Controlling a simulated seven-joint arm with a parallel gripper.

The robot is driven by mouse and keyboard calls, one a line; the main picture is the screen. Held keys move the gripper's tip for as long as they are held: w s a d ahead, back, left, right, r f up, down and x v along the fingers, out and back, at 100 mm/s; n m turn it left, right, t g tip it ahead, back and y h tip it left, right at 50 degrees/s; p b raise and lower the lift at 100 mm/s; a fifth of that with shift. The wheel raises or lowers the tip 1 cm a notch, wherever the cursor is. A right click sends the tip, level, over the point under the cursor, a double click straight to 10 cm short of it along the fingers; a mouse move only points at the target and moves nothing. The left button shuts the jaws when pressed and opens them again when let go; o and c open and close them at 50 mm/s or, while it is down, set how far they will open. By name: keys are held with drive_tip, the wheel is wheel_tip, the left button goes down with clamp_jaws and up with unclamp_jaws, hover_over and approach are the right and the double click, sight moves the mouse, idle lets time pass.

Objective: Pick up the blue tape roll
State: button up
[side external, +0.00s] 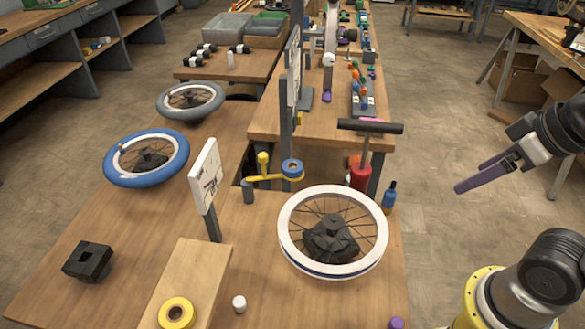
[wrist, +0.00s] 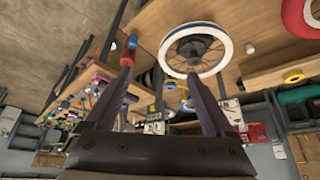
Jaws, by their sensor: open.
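The blue tape roll (side external: 292,166) rests at the end of a yellow arm (side external: 275,179) behind the white-rimmed wheel in the side external view. A small blue ring that looks like it shows in the wrist view (wrist: 170,86), beyond the wheel and between my fingers in the picture, far from them. My gripper (side external: 458,187) has purple fingers and is in the air at the right, well away from the roll. In the wrist view its two fingers (wrist: 160,70) are spread apart with nothing held between them.
The white-rimmed wheel (side external: 294,243) lies before the roll. A red pump (side external: 361,177) with a black handle and a blue bottle (side external: 389,197) stand right of it. An upright white board (side external: 204,176) is to the left. A yellow tape roll (side external: 164,313) lies at the front.

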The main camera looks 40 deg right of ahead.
drive_tip(key=shift+o, duration=0.5)
drive_tip(key=w+a+r+n+g, duration=0.1)
drive_tip(key=w+r+n, duration=0.25)
drive_tip(key=w, duration=0.45)
drive_tip(key=n+g+h, duration=0.2)
drive_tip(key=n+g, duration=0.3)
drive_tip(key=n, duration=0.7)
hover_over(292, 167)
drive_tip(key=f, duration=2)
drive_tip(key=shift+w+a+f, duration=0.15)
drive_tip(key=shift+w+f, duration=0.2)
drive_tip(key=shift+f, duration=0.05)
drive_tip(key=shift+s+f, duration=0.15)
drive_tip(key=shift+f, duration=1.2)
drive_tip(key=shift+s+f, duration=0.15)
drive_tip(key=shift+f, duration=1.15)
